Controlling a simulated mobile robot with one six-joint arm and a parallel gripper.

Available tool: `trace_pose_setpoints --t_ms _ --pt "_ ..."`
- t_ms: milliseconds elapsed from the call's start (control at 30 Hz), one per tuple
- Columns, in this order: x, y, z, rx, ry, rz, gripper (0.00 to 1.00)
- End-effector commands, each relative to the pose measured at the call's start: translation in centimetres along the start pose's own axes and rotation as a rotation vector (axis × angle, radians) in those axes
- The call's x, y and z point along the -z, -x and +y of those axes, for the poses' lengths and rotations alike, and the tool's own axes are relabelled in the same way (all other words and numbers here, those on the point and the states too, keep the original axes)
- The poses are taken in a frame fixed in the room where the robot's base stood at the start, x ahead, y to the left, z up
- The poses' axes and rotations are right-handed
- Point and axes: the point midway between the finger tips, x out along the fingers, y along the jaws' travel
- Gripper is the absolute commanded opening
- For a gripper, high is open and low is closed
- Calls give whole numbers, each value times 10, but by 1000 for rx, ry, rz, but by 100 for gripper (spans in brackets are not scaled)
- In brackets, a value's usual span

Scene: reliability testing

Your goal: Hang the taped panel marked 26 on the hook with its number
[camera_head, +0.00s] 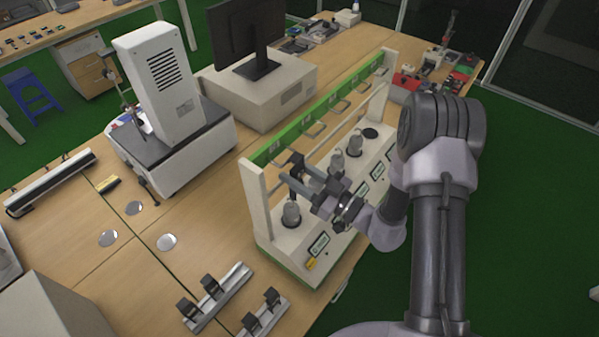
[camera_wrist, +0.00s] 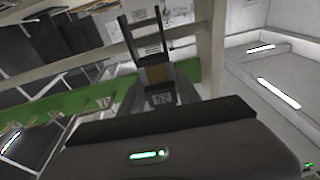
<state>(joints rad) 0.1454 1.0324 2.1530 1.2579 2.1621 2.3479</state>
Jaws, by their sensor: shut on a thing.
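In the head view my gripper (camera_head: 290,174) is at the near left end of the rack, just below its green rail (camera_head: 320,112). It is shut on a small dark piece, the taped panel (camera_head: 296,164), mostly hidden by the fingers. In the wrist view a dark grey face bears a mark like 26 (camera_wrist: 160,98), turned over, with a brown-yellow patch (camera_wrist: 157,75) above it. Several metal hooks (camera_head: 317,131) stick out from the rail beside small number tags (camera_head: 275,148), too small to read in the head view. I cannot tell whether the panel touches a hook.
The rack's white end post (camera_head: 257,205) stands close left of my gripper. Grey bottle-like weights (camera_head: 291,214) stand on the rack base below. A white instrument (camera_head: 165,85) and a monitor (camera_head: 245,35) stand behind. Black blocks on a metal rail (camera_head: 220,300) lie in front.

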Motion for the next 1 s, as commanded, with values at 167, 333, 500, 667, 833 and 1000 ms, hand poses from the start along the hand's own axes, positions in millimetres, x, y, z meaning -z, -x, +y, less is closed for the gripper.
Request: trace_pose_setpoints --t_ms 167,333,500,667,833,1000 --pt "0 -4 1 -1 1 0 0" --pt "0 -4 1 -1 0 0 0" --pt "0 -7 1 0 0 0 0" --pt "-1 -14 1 1 -1 0 0" --pt "-2 -20 1 0 -1 0 0" --pt "-3 -22 1 0 0 0 0"
